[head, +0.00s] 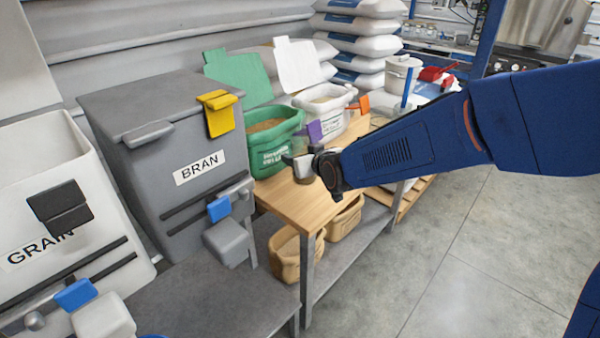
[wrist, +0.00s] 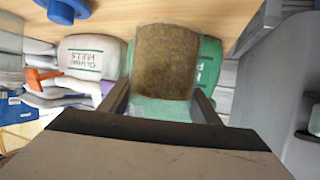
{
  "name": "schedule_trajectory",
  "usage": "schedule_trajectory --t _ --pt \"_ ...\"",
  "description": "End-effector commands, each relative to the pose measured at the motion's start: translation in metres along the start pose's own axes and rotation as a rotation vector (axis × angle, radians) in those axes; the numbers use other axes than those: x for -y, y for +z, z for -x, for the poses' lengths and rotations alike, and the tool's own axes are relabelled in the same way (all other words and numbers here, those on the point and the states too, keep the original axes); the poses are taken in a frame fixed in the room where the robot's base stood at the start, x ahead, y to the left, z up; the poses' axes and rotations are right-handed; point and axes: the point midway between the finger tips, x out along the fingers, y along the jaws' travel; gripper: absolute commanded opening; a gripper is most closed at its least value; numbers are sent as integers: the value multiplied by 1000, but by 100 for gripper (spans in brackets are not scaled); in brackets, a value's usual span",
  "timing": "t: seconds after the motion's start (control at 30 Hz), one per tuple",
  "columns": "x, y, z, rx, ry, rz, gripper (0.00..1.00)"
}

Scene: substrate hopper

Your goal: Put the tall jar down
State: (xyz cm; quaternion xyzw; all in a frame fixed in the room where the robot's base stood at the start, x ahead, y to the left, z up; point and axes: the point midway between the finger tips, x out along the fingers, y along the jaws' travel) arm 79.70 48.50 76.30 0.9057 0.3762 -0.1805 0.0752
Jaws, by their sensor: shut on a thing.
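The tall jar (wrist: 166,62) is clear, filled with brown grainy stuff, and sits between my two fingers in the wrist view. In the head view my gripper (head: 299,166) is shut on it above the wooden bench top (head: 305,205), near the bench's left end. Only a small part of the jar (head: 304,176) shows there, mostly hidden by my gripper. I cannot tell whether its base touches the wood.
A grey BRAN hopper (head: 200,168) stands left of the bench, beside a GRAIN hopper (head: 40,180). A green tub (head: 275,150) and a white tub (head: 325,110) are behind my gripper. Tan bins (head: 290,258) sit below. The bench's front strip is clear.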

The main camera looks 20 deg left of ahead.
Motion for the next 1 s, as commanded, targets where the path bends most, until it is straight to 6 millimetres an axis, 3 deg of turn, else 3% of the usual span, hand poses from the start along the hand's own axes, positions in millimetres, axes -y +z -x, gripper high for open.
schedule_trajectory --t 0.27,0.57,0.97,1.0 --pt "0 16 -7 0 1 -1 25" --pt "0 51 -21 1 1 -1 25" --pt "0 55 -23 -1 1 -1 25" --pt "0 56 -23 0 1 -1 64"
